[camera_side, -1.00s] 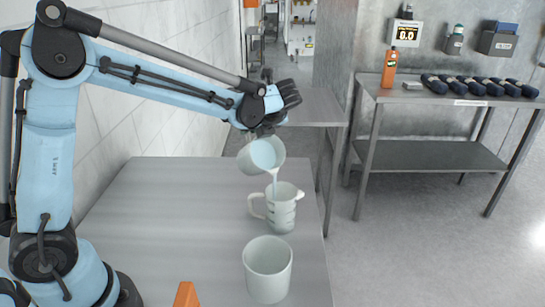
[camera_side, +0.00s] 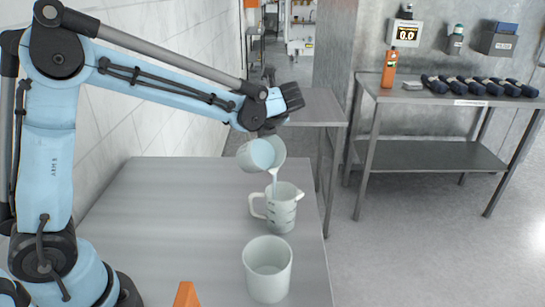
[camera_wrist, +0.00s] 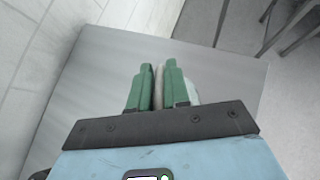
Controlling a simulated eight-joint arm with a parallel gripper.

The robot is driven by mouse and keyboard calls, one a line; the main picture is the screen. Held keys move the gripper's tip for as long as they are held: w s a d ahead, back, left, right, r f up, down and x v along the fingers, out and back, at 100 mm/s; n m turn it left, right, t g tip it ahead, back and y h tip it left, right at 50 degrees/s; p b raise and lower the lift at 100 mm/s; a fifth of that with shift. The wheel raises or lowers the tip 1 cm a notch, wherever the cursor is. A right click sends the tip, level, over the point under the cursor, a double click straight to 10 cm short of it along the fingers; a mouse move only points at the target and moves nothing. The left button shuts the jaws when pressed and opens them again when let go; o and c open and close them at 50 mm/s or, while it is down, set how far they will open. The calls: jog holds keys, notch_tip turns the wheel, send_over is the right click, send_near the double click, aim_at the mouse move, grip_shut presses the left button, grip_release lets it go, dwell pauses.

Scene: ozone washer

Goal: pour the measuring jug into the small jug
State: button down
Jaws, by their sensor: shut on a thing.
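My gripper (camera_side: 266,130) is shut on a pale cup (camera_side: 250,158), tilted steeply with its mouth toward the lower right. Pale liquid shows in its mouth, and a thin stream (camera_side: 274,182) falls from its rim. Below stands an upright pale jug (camera_side: 280,215) with a handle, a spout and dark marks on its side; it looks like a measuring jug. The stream enters its mouth; its liquid level is hidden. In the wrist view my green fingers (camera_wrist: 152,88) close on a thin pale wall, with part of the cup (camera_wrist: 192,92) behind the right finger.
A wide, plain, pale pot (camera_side: 268,278) stands upright nearer the camera on the grey table (camera_side: 170,215). An orange object (camera_side: 186,295) shows at the bottom edge. The table's left and middle are clear. A steel side bench (camera_side: 440,98) stands apart at the right.

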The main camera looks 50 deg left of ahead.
jog(key=shift+s+d+r+y+b, duration=0.2)
jog(key=shift+d+r+y+b, duration=0.5)
jog(key=shift+r, duration=0.2)
dwell(2.9)
